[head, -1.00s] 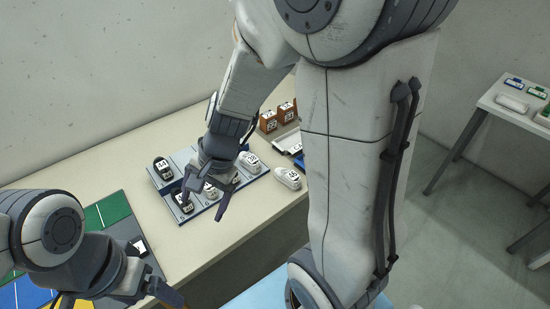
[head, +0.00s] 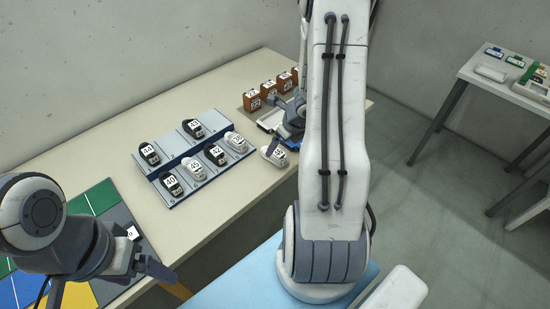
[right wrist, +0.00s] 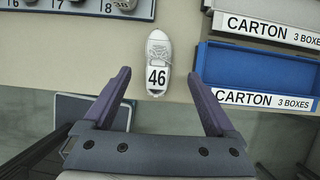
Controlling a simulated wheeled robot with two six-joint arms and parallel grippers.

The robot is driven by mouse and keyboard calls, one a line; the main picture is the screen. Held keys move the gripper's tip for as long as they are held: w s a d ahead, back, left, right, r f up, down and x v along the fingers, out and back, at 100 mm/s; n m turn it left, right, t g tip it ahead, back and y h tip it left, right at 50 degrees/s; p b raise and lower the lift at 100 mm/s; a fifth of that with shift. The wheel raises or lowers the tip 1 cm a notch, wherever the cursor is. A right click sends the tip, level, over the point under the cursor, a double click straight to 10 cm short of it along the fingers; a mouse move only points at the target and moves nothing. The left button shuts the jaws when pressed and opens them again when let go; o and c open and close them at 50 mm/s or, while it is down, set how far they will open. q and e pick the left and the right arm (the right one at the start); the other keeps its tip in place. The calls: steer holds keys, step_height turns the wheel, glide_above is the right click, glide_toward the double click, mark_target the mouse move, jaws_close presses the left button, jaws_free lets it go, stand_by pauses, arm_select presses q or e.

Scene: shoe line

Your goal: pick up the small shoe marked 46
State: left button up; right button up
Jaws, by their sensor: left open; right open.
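The small white shoe marked 46 (right wrist: 157,55) lies on the table near its front edge in the right wrist view, its label towards my gripper. In the head view this shoe (head: 273,155) lies just right of the shoe rack, partly covered by a finger. My right gripper (right wrist: 158,76) is open and empty; its fingertips stand either side of the shoe's label end, with gaps on both sides. In the head view my right gripper (head: 274,122) is partly hidden by its arm. My left gripper (head: 150,272) is open at the lower left, far from the shoe.
The grey-blue rack (head: 178,143) holds several black and white numbered shoes. Orange-brown boxes (head: 252,100) stand behind. A blue carton tray (right wrist: 250,72) lies close right of the shoe. A coloured mat (head: 80,205) is at left, and a side table (head: 470,72) at far right.

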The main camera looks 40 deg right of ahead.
steer(key=b+x, duration=0.2)
steer(key=x, duration=0.3)
steer(key=shift+w+a+f, duration=0.1)
steer(key=shift+a+f, duration=0.05)
jaws_close()
